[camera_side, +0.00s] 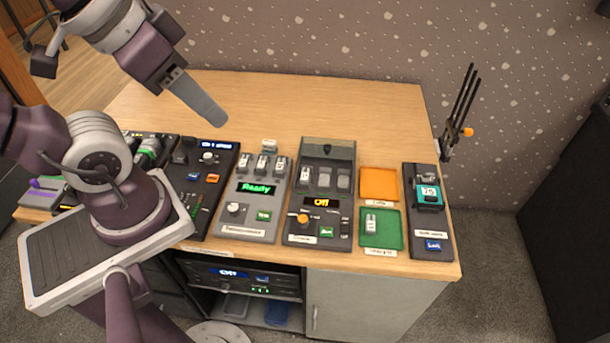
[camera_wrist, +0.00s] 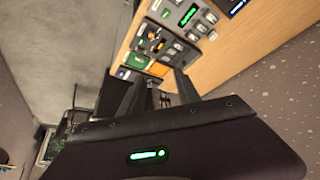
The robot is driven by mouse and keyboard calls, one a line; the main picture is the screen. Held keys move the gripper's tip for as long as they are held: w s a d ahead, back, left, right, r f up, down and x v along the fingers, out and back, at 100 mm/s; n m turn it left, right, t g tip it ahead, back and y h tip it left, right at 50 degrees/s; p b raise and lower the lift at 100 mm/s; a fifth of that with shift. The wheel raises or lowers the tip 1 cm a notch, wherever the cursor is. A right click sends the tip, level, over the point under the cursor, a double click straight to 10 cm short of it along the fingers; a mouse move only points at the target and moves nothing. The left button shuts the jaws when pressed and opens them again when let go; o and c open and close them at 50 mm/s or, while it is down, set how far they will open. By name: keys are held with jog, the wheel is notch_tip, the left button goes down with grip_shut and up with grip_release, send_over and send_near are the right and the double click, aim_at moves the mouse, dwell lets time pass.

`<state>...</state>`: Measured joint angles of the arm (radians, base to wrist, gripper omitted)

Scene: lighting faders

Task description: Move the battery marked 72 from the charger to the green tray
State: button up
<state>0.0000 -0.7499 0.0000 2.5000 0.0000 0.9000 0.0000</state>
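The green tray (camera_side: 393,242) lies at the front right of the desk, with one white battery (camera_side: 371,224) standing in it. The green tray also shows in the wrist view (camera_wrist: 137,60). A grey unit (camera_side: 270,211) with a green "Ready" display holds several white batteries (camera_side: 261,163) along its back. The unit (camera_side: 335,229) beside it shows an orange "Off" display and has one white battery (camera_side: 307,173) at its left slot. The battery numbers are too small to read. My gripper (camera_side: 214,115) is raised above the back left of the desk, empty; its fingers stand apart in the wrist view (camera_wrist: 157,90).
An orange tray (camera_side: 380,184) lies behind the green one. A dark unit (camera_side: 430,222) with a teal part stands at the right edge. A black rack (camera_side: 460,112) stands at the right. The back desk is clear.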

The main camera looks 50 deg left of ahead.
jog(key=shift+c, duration=0.2)
jog(key=c, duration=0.4)
jog(key=shift+o, duration=0.2)
jog(key=n+g, duration=0.6)
jog(key=n, duration=0.3)
send_over(305, 174)
notch_tip(305, 174, down, 30)
jog(key=shift+f, duration=1.05)
